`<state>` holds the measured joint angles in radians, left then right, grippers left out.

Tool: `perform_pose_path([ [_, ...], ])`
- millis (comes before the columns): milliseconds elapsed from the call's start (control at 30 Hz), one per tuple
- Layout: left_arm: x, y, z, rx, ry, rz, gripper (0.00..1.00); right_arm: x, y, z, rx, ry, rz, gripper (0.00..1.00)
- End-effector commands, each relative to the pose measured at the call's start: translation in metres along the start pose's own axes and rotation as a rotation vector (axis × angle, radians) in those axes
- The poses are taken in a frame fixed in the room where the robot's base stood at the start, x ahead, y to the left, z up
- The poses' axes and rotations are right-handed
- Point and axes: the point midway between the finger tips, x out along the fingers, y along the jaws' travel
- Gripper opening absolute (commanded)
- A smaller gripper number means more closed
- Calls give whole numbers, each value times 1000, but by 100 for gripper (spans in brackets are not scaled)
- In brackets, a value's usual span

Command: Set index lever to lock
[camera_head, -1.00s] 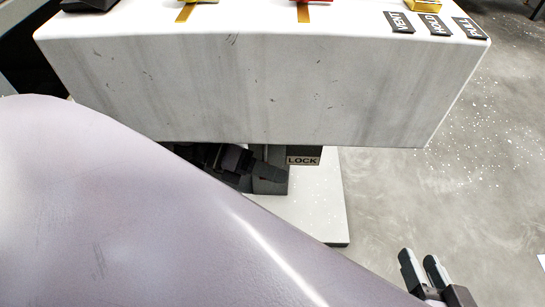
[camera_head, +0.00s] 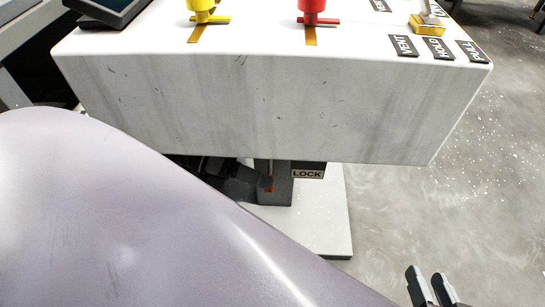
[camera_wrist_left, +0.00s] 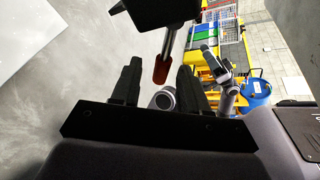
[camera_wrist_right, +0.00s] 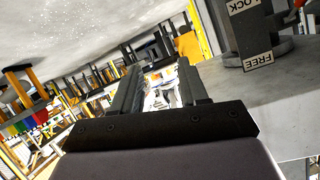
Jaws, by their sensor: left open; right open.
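The index lever (camera_wrist_left: 168,42) shows in the left wrist view as a metal rod with a red-brown tip, coming from a dark block. In the head view its reddish tip (camera_head: 268,188) shows below the white console, in front of a grey post. A LOCK plate (camera_head: 307,174) is right of it. My left gripper (camera_head: 248,182) is open beside the lever, partly hidden by my arm; in its wrist view the tip appears between the open fingers (camera_wrist_left: 157,78), not visibly gripped. My right gripper (camera_head: 431,288) is open and empty. The right wrist view shows a FREE plate (camera_wrist_right: 257,61) on the dark post.
The white console (camera_head: 260,105) overhangs the lever. On top are a yellow valve (camera_head: 203,8), a red valve (camera_head: 312,10) and VENT, HOLD and PULL plates. A white base plate (camera_head: 325,220) lies below. The floor (camera_head: 430,190) at right is clear.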

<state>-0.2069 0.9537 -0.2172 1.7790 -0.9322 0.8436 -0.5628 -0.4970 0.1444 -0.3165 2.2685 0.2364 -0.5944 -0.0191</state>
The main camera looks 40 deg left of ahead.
Motion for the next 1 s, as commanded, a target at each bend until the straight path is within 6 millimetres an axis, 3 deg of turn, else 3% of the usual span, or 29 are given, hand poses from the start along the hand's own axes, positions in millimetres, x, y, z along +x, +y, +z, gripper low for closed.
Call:
perform_pose_path([
  [100, -16, 0, 0, -2, 1, 3, 44, -4, 2, 0, -13, -7, 16, 43],
  [267, -26, 0, 0, 0, 0, 1, 44, -6, 3, 4, -18, -19, 26, 43],
  [1000, -27, 0, 0, 1, -1, 0, 44, -6, 5, 3, -28, -20, 29, 43],
])
